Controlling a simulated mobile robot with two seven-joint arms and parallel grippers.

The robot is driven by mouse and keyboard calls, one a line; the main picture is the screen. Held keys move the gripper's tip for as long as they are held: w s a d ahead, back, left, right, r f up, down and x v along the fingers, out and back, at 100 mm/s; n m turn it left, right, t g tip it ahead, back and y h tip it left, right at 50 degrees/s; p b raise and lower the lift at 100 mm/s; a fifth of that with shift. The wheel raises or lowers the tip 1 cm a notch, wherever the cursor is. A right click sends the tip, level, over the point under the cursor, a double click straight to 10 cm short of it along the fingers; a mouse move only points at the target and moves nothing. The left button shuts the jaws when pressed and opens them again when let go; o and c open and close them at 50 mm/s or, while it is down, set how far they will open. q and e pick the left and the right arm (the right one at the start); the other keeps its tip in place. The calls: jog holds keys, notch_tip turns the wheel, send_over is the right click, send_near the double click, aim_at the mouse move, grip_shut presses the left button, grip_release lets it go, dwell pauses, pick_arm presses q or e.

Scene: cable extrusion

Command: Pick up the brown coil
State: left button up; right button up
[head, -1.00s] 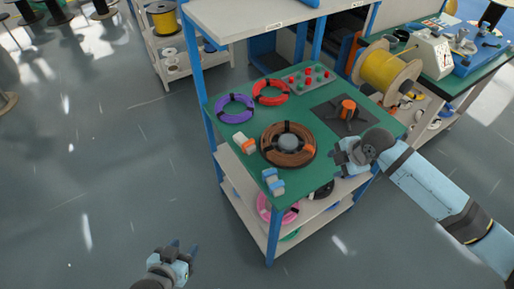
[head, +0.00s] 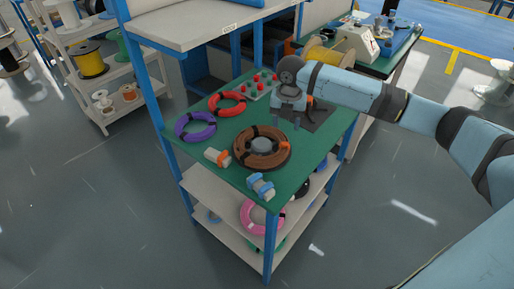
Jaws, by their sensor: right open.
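The brown coil (head: 250,154) lies flat on the green top of the workbench (head: 231,190), around a grey round hub, with dark bands and an orange piece at its right side. My right gripper (head: 287,122) is open and empty, pointing down above the bench just behind and to the right of the coil, apart from it. My right arm comes in from the right and hides part of the dark plate behind it. My left gripper is out of view.
A purple coil (head: 182,132) and a red coil (head: 214,106) lie behind the brown one. Two small clamp-like blocks (head: 217,157) (head: 261,186) sit at the near-left edge. A button panel (head: 259,89) is at the back. A pink coil (head: 246,222) lies on the shelf below.

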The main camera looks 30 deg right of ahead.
aim_at(284, 143)
notch_tip(284, 143, down, 6)
jog(key=shift+r, duration=0.15)
jog(key=f, duration=0.2)
jog(key=f+b, duration=0.1)
jog(key=f, duration=0.2)
jog(key=shift+w+d, duration=0.2)
jog(key=shift+c, duration=0.4)
jog(key=c, duration=0.8)
